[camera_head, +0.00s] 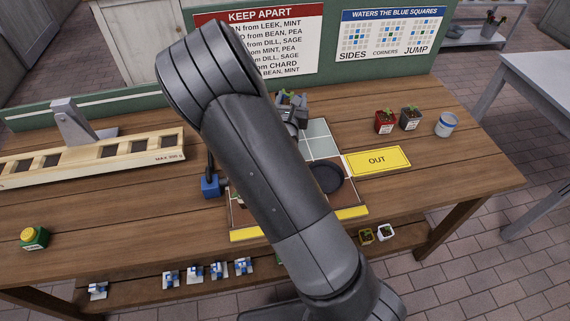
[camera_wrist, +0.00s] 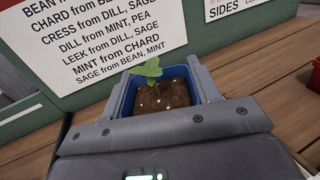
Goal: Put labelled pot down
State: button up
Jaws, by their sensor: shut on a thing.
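My gripper (camera_head: 292,115) is shut on a blue pot (camera_wrist: 187,84) that holds dark soil, pale specks and a small green seedling. The pot sits between the jaws, roughly upright in the wrist view, and no label shows on its visible side. In the head view the pot (camera_head: 290,98) is small and partly hidden by the gripper, at the back of the table near the green board. I cannot tell whether its base touches anything. A gridded tray (camera_head: 320,130) lies just in front, with pale tiles; my arm covers much of it.
A yellow OUT card (camera_head: 378,161), red pot (camera_head: 385,123), grey pot (camera_head: 410,120) and white-blue cup (camera_head: 446,125) stand right. A dark round thing (camera_head: 328,178) is on the tray. A blue object (camera_head: 210,186) and wooden rack (camera_head: 95,157) are left. The board (camera_head: 365,69) bounds the back.

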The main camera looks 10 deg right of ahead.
jog(key=s+d, duration=0.2)
jog(key=d, duration=0.4)
jog(key=shift+m+h, duration=0.3)
jog(key=shift+s+f, duration=0.2)
jog(key=shift+f, duration=4.25)
jog(key=shift+f, duration=0.1)
jog(key=o, duration=1.1)
